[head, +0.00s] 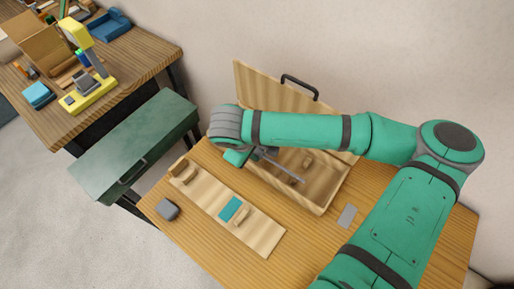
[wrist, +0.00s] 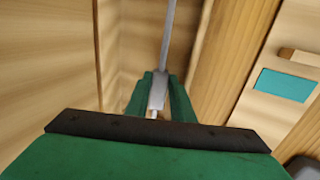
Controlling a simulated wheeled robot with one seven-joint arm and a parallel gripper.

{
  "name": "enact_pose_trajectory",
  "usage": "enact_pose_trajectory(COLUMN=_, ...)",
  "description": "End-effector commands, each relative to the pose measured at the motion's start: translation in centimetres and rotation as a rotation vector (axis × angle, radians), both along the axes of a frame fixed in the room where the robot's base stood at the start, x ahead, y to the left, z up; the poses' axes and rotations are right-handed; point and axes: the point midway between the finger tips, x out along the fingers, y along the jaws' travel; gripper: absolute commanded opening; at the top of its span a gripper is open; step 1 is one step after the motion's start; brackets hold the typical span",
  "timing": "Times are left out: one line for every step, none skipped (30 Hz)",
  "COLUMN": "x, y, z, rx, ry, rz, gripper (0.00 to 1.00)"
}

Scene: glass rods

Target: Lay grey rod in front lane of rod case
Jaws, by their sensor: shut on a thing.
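My gripper (wrist: 159,93) is shut on the grey rod (wrist: 168,35), which points away from the fingers in the wrist view. In the head view the grey rod (head: 286,170) slants over the open rod case (head: 315,205), and my arm hides part of both. The wooden case stands with its lid (head: 268,90) raised at the back and a dark handle on it. Small wooden rests show inside the case. I cannot tell whether the rod touches the case.
A wooden rack board (head: 262,232) with a teal patch (head: 231,208) lies in front of the case. A grey block (head: 167,209) and a grey card (head: 347,215) lie on the table. A green cabinet (head: 135,145) and a cluttered second table (head: 140,55) stand to the left.

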Motion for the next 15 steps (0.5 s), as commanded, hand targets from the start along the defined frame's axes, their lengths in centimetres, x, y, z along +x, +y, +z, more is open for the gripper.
enact_pose_trajectory(x=0.01, y=-0.01, z=-0.01, rx=0.000, ry=0.000, rz=0.000, gripper=0.00)
enact_pose_trajectory(x=0.01, y=-0.02, z=-0.01, rx=0.000, ry=0.000, rz=0.000, gripper=0.00)
enact_pose_trajectory(x=0.01, y=-0.02, z=-0.01, rx=0.000, ry=0.000, rz=0.000, gripper=0.00)
enact_pose_trajectory(x=0.00, y=-0.02, z=-0.01, rx=0.000, ry=0.000, rz=0.000, gripper=0.00)
enact_pose_trajectory(x=0.00, y=-0.02, z=-0.01, rx=0.000, ry=0.000, rz=0.000, gripper=0.00)
enact_pose_trajectory(x=0.00, y=-0.02, z=-0.01, rx=0.000, ry=0.000, rz=0.000, gripper=0.00)
enact_pose_trajectory(x=0.00, y=-0.02, z=-0.01, rx=0.000, ry=0.000, rz=0.000, gripper=0.00)
enact_pose_trajectory(x=0.00, y=-0.01, z=0.00, rx=0.000, ry=0.000, rz=0.000, gripper=0.00)
enact_pose_trajectory(x=0.01, y=0.00, z=0.04, rx=0.000, ry=0.000, rz=0.000, gripper=0.00)
enact_pose_trajectory(x=0.00, y=0.00, z=0.07, rx=0.000, ry=0.000, rz=0.000, gripper=0.00)
enact_pose_trajectory(x=0.00, y=0.00, z=0.12, rx=0.000, ry=0.000, rz=0.000, gripper=0.00)
enact_pose_trajectory(x=-0.01, y=0.00, z=0.20, rx=0.000, ry=0.000, rz=0.000, gripper=0.00)
enact_pose_trajectory(x=-0.01, y=0.01, z=0.29, rx=0.000, ry=0.000, rz=0.000, gripper=0.00)
enact_pose_trajectory(x=-0.01, y=0.02, z=0.38, rx=0.001, ry=-0.001, rz=0.000, gripper=0.00)
enact_pose_trajectory(x=0.00, y=0.03, z=0.54, rx=0.001, ry=0.000, rz=0.000, gripper=0.00)
